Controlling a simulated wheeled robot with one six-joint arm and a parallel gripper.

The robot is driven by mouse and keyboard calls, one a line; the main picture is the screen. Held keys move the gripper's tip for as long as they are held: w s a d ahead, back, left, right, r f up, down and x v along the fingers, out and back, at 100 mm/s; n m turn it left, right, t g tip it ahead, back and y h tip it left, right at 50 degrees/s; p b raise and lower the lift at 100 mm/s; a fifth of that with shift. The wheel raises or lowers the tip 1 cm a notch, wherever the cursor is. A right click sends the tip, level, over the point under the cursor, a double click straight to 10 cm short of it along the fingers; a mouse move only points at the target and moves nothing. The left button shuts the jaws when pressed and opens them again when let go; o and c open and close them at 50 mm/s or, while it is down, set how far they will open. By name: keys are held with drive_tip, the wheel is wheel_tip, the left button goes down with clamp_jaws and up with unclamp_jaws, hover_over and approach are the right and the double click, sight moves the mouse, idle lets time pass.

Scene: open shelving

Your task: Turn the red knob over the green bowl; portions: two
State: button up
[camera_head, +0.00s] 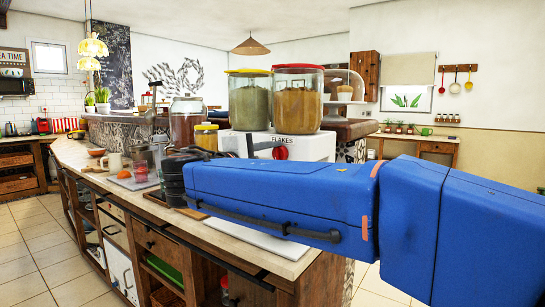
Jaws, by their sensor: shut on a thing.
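A red knob (281,153) is on the front of a white dispenser (312,148) marked FLAKES, just above my blue arm link. Its lower edge is close to the link in the picture. My dark gripper (205,153) shows only in part, left of the dispenser behind the end of the arm. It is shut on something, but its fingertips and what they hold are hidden. I cannot see a green bowl; the arm covers the area below the knob.
The long counter (105,180) holds a yellow-lidded jar (206,137), a tall jar (186,122), a mug (111,162) and a grey board with red items (138,178). A white board (255,238) lies near the front edge. Tiled floor at left is clear.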

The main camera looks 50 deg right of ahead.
drive_tip(key=shift+f+m, duration=0.1)
drive_tip(key=shift+m, duration=0.6)
drive_tip(key=o, duration=1)
